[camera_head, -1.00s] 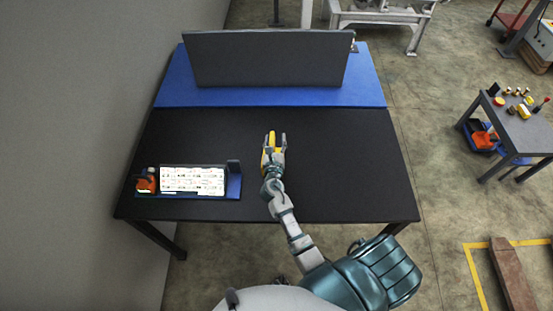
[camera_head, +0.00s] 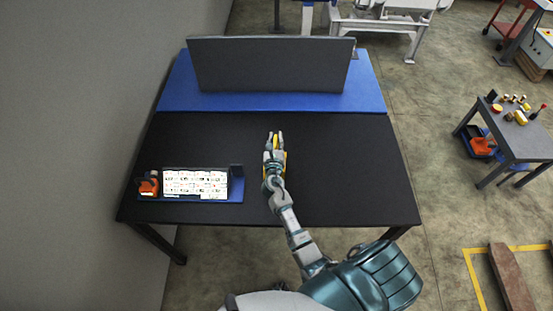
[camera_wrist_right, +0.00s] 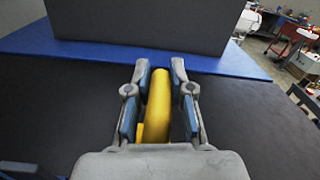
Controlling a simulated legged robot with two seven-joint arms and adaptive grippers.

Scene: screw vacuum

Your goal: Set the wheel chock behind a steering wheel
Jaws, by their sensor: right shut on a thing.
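My right gripper (camera_head: 276,137) is over the middle of the black table (camera_head: 345,165). It is shut on a yellow object that I take for the wheel chock; in the right wrist view this yellow chock (camera_wrist_right: 159,105) stands long and rounded between the blue pads of the fingers (camera_wrist_right: 160,65). In the head view only slivers of yellow show beside the fingers. I cannot tell whether the chock touches the table top. No steering wheel can be made out. My left gripper is not in view.
A dark upright panel (camera_head: 270,65) stands on the blue back strip (camera_head: 365,95). A bright screen (camera_head: 195,183) and an orange tool (camera_head: 149,184) sit on a blue base at the table's left front. A side table (camera_head: 525,135) with several small items stands at right.

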